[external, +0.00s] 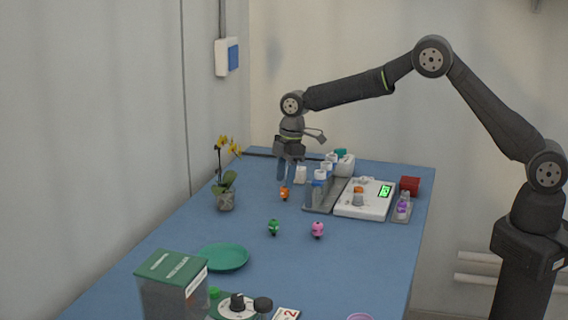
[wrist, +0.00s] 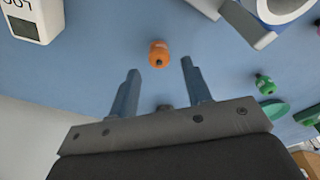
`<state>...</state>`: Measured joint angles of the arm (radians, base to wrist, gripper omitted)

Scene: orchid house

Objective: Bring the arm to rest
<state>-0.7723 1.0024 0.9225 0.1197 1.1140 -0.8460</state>
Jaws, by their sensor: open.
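My gripper (external: 287,172) hangs from the raised arm, pointing down over the far part of the blue table. In the wrist view my gripper (wrist: 160,85) has its two fingers apart with nothing between them. A small orange object (external: 284,194) stands on the table just below and in front of the fingers. In the wrist view the orange object (wrist: 159,54) lies beyond the fingertips, apart from them.
A potted yellow orchid (external: 226,200) stands left of my gripper. A grey rack (external: 325,205) and a white device (external: 366,199) with a green display stand to the right. Green (external: 274,227) and pink (external: 317,230) small objects, a green dish (external: 222,257) and a green-lidded box (external: 172,285) are nearer.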

